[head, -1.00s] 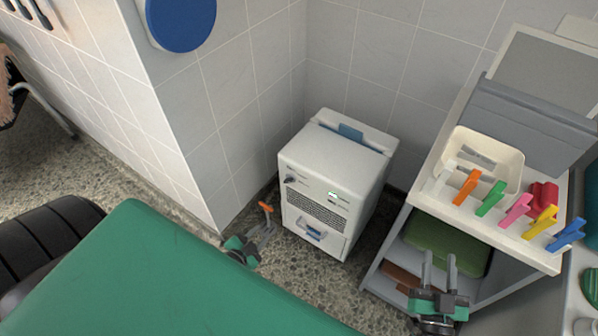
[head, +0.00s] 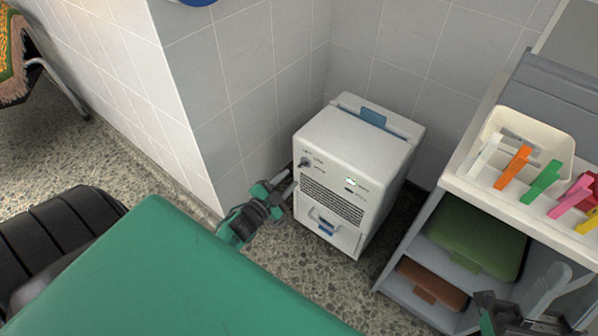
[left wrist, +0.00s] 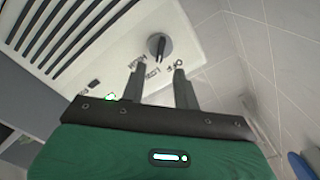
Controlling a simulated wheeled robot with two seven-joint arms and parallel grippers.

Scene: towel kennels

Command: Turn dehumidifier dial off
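The white dehumidifier (head: 352,170) stands on the floor in the wall corner. Its small dark dial (head: 304,162) is at the upper left of its front. In the left wrist view the dial (left wrist: 159,45) is a grey knob with a dark pointer, with HIGH, LOW and OFF printed around it. The pointer's exact setting is hard to tell. My left gripper (head: 283,183) is just left of the front panel, below the dial. Its fingers (left wrist: 157,80) are apart and empty, short of the dial. My right gripper (head: 550,290) is at the lower right, fingers apart, nothing seen between them.
A grey shelf cart (head: 440,225) stands right of the dehumidifier, with a cream bin (head: 545,135), coloured clips, and folded green (head: 470,240) and brown towels (head: 430,283). The tiled wall corner (head: 215,150) is close to my left gripper.

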